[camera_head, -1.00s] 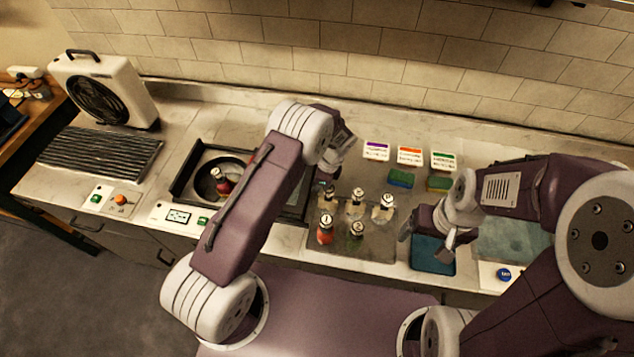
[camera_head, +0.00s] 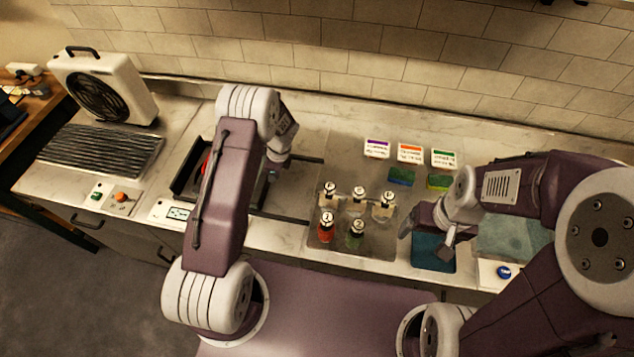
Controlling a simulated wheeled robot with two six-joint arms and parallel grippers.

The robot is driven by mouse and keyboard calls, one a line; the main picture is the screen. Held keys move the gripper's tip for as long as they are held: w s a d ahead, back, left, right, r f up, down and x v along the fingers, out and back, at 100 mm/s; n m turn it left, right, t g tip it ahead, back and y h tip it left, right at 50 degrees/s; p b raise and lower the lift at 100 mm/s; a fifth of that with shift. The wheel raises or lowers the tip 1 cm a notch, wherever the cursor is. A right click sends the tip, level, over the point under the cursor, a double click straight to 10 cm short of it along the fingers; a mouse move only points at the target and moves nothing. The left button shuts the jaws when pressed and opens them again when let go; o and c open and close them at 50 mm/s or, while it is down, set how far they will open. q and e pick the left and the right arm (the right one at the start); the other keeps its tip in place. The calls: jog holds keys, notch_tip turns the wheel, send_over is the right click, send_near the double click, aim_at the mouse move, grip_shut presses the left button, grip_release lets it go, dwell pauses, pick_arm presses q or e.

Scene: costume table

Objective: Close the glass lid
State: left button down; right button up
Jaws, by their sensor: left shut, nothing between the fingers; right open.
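The dark-framed box (camera_head: 183,184) stands on the counter at centre-left, largely behind my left arm. A red-topped bottle inside it is mostly hidden. The glass lid (camera_head: 306,160) is out to the right of the box; its two dark side rails show, with counter visible between them. Its exact tilt is hard to judge. My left gripper (camera_head: 271,177) is shut and empty, at the right side of the box near the lid's left part; contact cannot be told. My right gripper (camera_head: 428,238) is open and empty above the blue tray (camera_head: 433,252).
A metal tray (camera_head: 372,242) with several capped bottles stands right of the lid. Label cards (camera_head: 410,154) and sponges (camera_head: 401,176) lie behind it. A fan (camera_head: 104,90) and a ridged mat (camera_head: 100,150) are at the left.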

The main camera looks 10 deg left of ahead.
pick_arm(q)
jog(key=a, duration=0.7)
jog(key=shift+a, duration=0.15)
jog(key=shift+w, duration=0.1)
pick_arm(e)
jog(key=shift+d, duration=0.3)
pick_arm(q)
jog(key=shift+r, duration=0.1)
